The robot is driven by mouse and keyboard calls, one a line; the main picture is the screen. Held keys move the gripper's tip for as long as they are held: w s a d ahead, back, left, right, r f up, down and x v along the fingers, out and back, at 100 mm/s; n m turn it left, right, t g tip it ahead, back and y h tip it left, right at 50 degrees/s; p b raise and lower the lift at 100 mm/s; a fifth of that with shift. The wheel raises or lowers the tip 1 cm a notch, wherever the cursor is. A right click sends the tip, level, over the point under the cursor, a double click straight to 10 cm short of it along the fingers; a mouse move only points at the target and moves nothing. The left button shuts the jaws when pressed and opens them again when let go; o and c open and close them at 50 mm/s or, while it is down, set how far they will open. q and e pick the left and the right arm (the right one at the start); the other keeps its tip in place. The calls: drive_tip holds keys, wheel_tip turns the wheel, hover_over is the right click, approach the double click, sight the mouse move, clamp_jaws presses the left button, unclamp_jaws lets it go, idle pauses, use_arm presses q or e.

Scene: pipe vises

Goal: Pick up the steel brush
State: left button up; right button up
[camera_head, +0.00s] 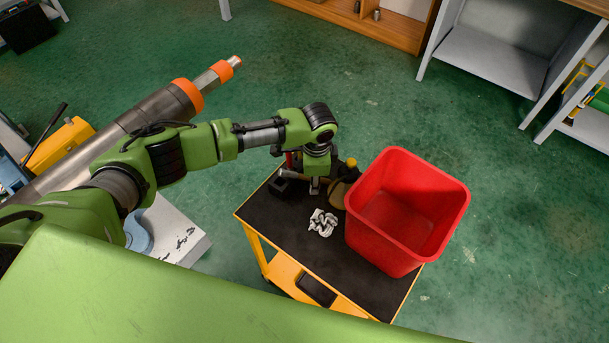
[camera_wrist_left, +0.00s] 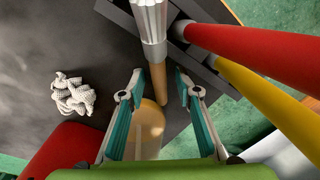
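The steel brush (camera_wrist_left: 150,25) lies on the dark top of the cart, with pale metal bristles, a metal collar and a wooden handle. In the left wrist view its handle runs down between the two teal fingers of my left gripper (camera_wrist_left: 158,76). The fingers are spread, with a visible gap on both sides of the handle. In the head view my left gripper (camera_head: 315,187) points down over the far end of the cart, and the arm hides most of the brush. My right gripper is in neither view.
The yellow cart (camera_head: 340,262) carries a large red bin (camera_head: 395,205) and a crumpled white cloth (camera_head: 322,222). A rounded tan object (camera_wrist_left: 150,122) lies beside the handle end. Red (camera_wrist_left: 260,45) and yellow (camera_wrist_left: 265,100) shafts rise close to the right finger.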

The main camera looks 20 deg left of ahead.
use_arm(q)
clamp_jaws()
